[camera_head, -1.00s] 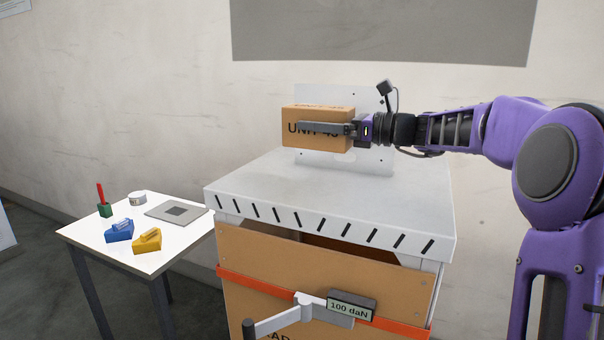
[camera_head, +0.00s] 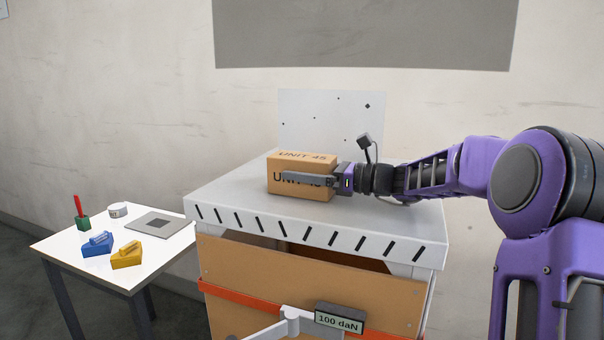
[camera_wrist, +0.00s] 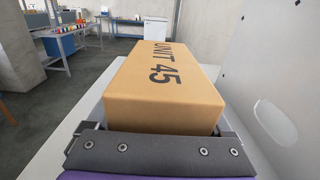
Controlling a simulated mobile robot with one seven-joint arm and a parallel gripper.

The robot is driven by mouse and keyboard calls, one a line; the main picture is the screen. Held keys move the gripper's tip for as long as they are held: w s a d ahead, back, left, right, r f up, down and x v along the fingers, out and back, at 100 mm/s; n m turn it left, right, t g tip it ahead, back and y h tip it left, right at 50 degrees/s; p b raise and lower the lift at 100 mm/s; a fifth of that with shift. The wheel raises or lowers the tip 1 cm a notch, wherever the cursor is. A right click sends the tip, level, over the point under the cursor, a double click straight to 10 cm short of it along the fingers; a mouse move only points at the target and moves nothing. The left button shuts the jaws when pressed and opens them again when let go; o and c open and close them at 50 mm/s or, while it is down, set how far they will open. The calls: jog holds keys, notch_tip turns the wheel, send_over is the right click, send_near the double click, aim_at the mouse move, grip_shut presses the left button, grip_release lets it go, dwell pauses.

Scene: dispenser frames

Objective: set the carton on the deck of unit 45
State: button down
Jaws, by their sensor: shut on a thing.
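The carton (camera_head: 318,165) is a brown box marked UNIT 45 on its top and front. My gripper (camera_head: 310,180) is shut on it, with one dark finger across its front face. The carton is upright, at or just above the grey-white deck (camera_head: 235,197); I cannot tell whether its underside touches. In the wrist view the carton (camera_wrist: 165,85) extends away from my gripper (camera_wrist: 160,140), its lettered top in full view. The deck tops a cabinet with brown panels (camera_head: 320,268) and has dark slots along its front edge.
A white back plate (camera_head: 330,115) stands behind the deck. An orange bar with a 100 daN display (camera_head: 338,320) crosses the cabinet front. A side table (camera_head: 60,246) at left holds blue and yellow blocks, a green holder, a tape roll and a grey plate. The deck's front is clear.

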jog(key=shift+f, duration=0.1)
grip_release()
jog(key=shift+d, duration=0.15)
jog(key=v, duration=1.1)
jog(key=shift+s+d, duration=0.2)
jog(key=shift+d, duration=0.1)
